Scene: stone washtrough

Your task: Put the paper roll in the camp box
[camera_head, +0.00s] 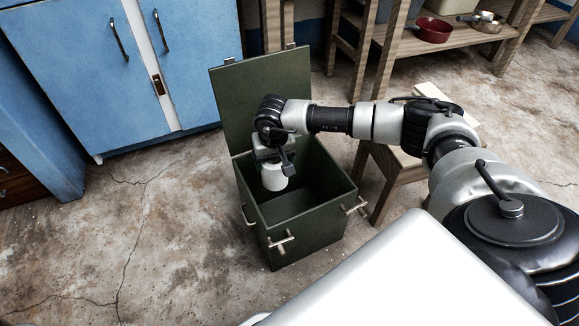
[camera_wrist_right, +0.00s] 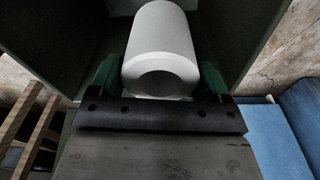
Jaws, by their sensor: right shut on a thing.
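The camp box (camera_head: 294,217) is a dark green box on the floor with its lid (camera_head: 262,98) standing open at the back. My right gripper (camera_head: 272,162) is over the box opening, toward its left side, and is shut on the white paper roll (camera_head: 274,178). The roll hangs below the gripper, over or partly within the opening; its exact depth I cannot tell. In the right wrist view the paper roll (camera_wrist_right: 163,50) sits between the two green fingers (camera_wrist_right: 160,80), with dark green box walls around it. The left gripper is not in view.
A blue cabinet (camera_head: 90,75) stands behind and left of the box. A wooden stool (camera_head: 389,180) is close on its right, under my right arm. A wooden shelf (camera_head: 460,45) holds a red pot (camera_head: 433,30). The floor left of the box is clear.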

